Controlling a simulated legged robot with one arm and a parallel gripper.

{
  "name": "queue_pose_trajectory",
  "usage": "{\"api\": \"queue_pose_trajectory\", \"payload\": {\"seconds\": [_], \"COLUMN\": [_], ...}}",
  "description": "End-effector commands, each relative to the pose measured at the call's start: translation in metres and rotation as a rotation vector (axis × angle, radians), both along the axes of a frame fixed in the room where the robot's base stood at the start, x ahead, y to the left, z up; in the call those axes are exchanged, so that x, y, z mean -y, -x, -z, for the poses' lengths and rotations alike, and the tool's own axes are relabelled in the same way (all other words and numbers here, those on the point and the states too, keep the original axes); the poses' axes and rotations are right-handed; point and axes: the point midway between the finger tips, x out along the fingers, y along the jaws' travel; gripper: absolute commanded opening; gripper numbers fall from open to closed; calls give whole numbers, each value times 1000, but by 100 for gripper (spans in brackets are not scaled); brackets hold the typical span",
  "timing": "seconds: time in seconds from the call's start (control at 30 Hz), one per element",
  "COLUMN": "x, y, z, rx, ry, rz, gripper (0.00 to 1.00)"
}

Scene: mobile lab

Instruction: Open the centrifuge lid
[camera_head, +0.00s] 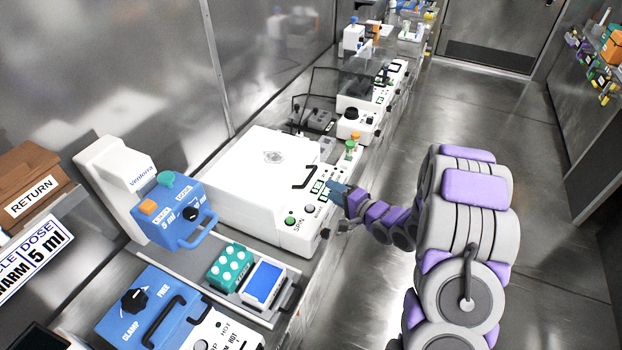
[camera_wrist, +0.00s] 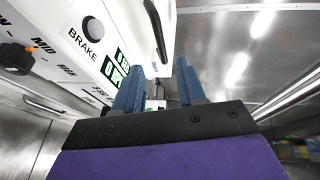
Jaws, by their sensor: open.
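The centrifuge (camera_head: 245,190) is a large white box on the bench in the head view. Its flat white lid (camera_head: 265,165) looks closed. A black handle (camera_head: 306,178) is at the lid's right front edge; it also shows at the top of the wrist view (camera_wrist: 155,30). The front panel (camera_head: 305,212) carries a green button, a grey button and small displays. My gripper (camera_head: 337,193) is in front of this panel, beside the displays and lower than the handle. In the wrist view its two blue fingers (camera_wrist: 160,85) are apart with nothing seen held between them.
A blue and white device (camera_head: 175,208) stands left of the centrifuge. A teal rack (camera_head: 230,267) and a blue-topped box (camera_head: 264,283) sit in front. More equipment (camera_head: 355,123) lines the bench beyond. The floor (camera_head: 480,120) on the right is clear.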

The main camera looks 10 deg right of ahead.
Motion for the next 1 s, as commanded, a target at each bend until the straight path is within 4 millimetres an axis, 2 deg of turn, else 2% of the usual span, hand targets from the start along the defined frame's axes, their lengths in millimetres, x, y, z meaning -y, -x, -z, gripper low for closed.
{"api": "queue_pose_trajectory", "payload": {"seconds": [0.3,0.5,0.7,1.0], "x": [-30,-45,-53,-54], "y": [-53,-79,-91,-93], "z": [12,18,21,20], "rx": [3,2,-1,-1], "ry": [-1,1,-1,0], "rz": [-3,-2,-1,0], "gripper": [40,40,40,40]}}
